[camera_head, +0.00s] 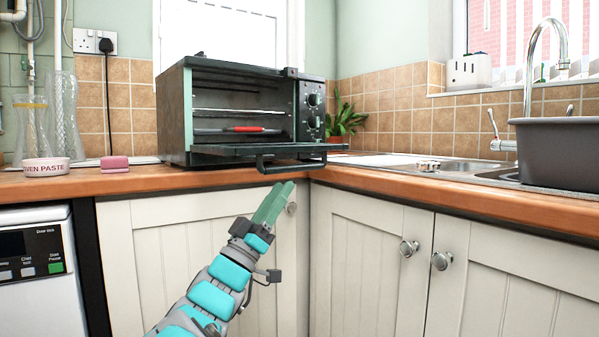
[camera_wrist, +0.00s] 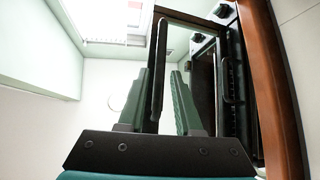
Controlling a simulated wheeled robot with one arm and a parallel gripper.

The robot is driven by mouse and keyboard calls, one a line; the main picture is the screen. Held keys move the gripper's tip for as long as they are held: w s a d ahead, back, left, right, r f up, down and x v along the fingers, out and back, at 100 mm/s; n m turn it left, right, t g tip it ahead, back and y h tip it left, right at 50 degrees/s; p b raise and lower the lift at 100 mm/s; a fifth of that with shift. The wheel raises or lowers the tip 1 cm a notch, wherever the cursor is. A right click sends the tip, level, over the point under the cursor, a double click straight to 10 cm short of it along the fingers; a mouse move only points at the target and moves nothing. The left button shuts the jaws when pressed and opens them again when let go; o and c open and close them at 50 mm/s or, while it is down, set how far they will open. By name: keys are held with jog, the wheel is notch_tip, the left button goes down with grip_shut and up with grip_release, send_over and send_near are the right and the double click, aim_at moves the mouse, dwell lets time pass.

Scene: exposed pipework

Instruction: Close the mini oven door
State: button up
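The mini oven (camera_head: 240,110) is a dark box on the wooden counter, its front open to show wire racks. Its door (camera_head: 235,150) is folded down and lies about level, jutting over the counter's front edge. The dark bar handle (camera_head: 290,166) is at the door's front edge. My gripper (camera_head: 283,187) is just below and in front of the handle, with green fingers pointing up towards it. In the wrist view the fingers (camera_wrist: 160,72) stand apart, and the dark handle bar (camera_wrist: 157,50) shows in line with the gap between them. Whether they touch it cannot be told.
A red-handled item (camera_head: 245,129) lies on a rack inside the oven. A round tin (camera_head: 46,167) and a pink sponge (camera_head: 115,162) sit left of it. A potted plant (camera_head: 345,120) stands behind right. The sink holds a grey basin (camera_head: 560,150). Cupboards are below.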

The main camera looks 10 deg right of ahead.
aim_at(295, 168)
jog(key=shift+x, duration=3.5)
grip_shut()
